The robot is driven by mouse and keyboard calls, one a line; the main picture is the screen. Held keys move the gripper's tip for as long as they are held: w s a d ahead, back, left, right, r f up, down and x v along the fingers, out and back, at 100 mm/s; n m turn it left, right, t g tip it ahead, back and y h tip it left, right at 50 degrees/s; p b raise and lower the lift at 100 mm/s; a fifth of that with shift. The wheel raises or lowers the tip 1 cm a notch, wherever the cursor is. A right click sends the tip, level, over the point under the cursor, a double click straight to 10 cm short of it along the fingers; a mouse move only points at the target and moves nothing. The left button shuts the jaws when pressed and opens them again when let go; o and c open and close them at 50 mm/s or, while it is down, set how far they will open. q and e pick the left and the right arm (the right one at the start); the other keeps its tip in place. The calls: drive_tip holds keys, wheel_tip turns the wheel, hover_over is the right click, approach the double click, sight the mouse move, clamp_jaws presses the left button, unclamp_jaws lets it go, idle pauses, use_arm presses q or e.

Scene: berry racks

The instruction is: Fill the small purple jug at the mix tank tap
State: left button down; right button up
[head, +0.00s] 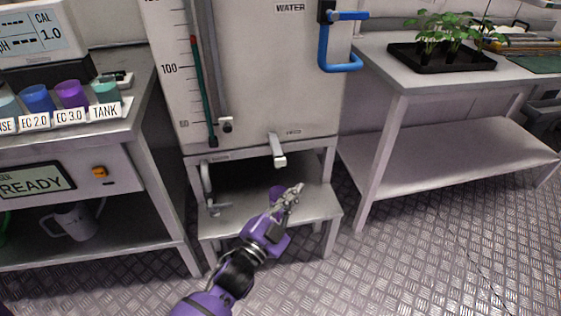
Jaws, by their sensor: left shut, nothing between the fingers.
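I cannot see the jug's contents or any water stream. My right gripper is out of view.
A bench with labelled cups (72,96) stands at left, with a grey jug (76,222) on its lower shelf. A blue pipe handle (341,42) is on the tank's upper right. A table with a black plant tray (442,58) stands right. The floor in front is clear.

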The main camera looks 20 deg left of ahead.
sight(280, 161)
use_arm(q)
drive_tip(key=shift+s+d+r, duration=0.1)
drive_tip(key=shift+d+r, duration=0.05)
drive_tip(key=shift+d, duration=0.05)
drive_tip(key=shift+a, duration=0.1)
drive_tip(key=w+a+b, duration=0.2)
drive_tip(key=w+a, duration=0.2)
drive_tip(key=w, duration=0.3)
drive_tip(key=shift+w+a, duration=0.2)
drive_tip(key=shift+a, duration=0.2)
idle(0.5)
idle(0.8)
drive_tip(key=shift+w, duration=0.1)
